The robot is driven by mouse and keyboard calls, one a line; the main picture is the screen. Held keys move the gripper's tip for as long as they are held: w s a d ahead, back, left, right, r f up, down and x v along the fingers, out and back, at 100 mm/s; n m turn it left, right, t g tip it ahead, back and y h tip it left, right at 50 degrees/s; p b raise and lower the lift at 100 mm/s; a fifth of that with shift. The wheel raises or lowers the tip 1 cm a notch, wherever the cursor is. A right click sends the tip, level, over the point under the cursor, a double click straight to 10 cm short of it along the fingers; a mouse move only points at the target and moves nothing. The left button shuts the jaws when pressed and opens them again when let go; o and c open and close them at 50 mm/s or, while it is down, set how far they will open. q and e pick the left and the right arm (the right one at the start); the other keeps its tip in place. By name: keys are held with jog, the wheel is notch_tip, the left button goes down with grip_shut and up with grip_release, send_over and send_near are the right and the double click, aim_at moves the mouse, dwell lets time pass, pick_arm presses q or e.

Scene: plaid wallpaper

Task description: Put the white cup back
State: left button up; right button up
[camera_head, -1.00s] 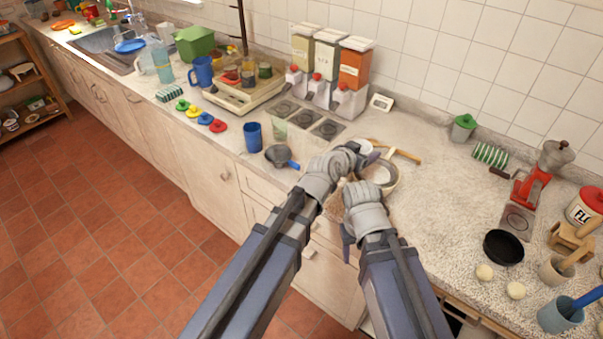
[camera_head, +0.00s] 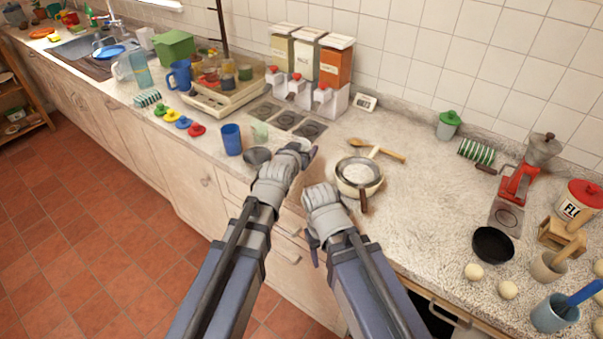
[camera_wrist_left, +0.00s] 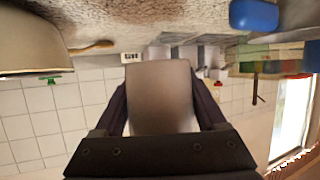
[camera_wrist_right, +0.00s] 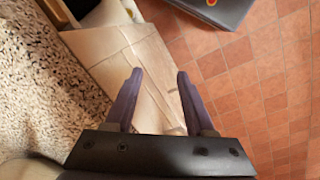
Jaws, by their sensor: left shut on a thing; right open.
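My left gripper (camera_wrist_left: 160,100) is shut on the white cup (camera_wrist_left: 160,92), which fills the space between its fingers in the left wrist view. In the head view the cup (camera_head: 304,142) is mostly hidden by my left gripper (camera_head: 300,152), above the counter in front of the dispensers. My right gripper (camera_wrist_right: 157,82) is open and empty in the right wrist view, over the counter's front edge. In the head view its fingers (camera_head: 313,243) are partly hidden.
A bowl with a strainer (camera_head: 345,184) stands right of my left gripper, beside a wooden spoon (camera_head: 385,152). Dispensers (camera_head: 310,90) stand behind. The counter's right middle is clear.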

pick_arm(q)
jog(key=shift+f+b, duration=2.65)
jog(key=shift+f, duration=0.65)
jog(key=shift+f, duration=0.2)
jog(key=o, duration=1.2)
jog(key=shift+r, duration=0.1)
